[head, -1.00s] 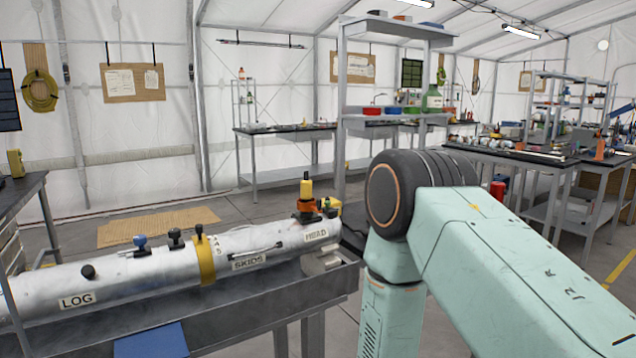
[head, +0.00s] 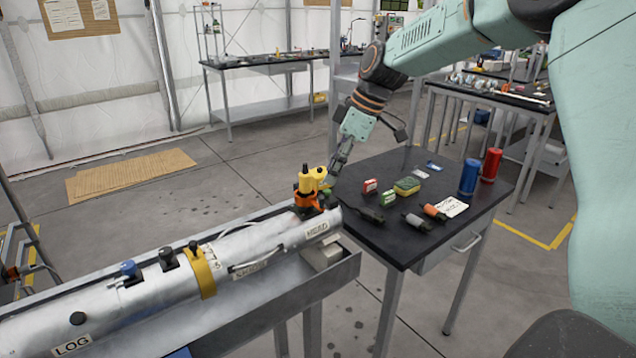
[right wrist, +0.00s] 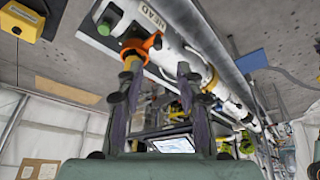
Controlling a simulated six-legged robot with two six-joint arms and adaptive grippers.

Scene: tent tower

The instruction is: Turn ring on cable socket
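In the right wrist view, the orange ring (right wrist: 140,48) and yellow part (right wrist: 131,66) show beyond the left finger. The two dark fingers (right wrist: 160,78) are spread, with nothing seen gripped between them. My left gripper is out of view.
The tube lies in a grey metal trough (head: 310,283). To its right, a black-topped table (head: 410,247) holds small boxes, dark cylinders, and blue (head: 469,177) and red (head: 490,165) bottles. The floor behind the trough is mostly clear.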

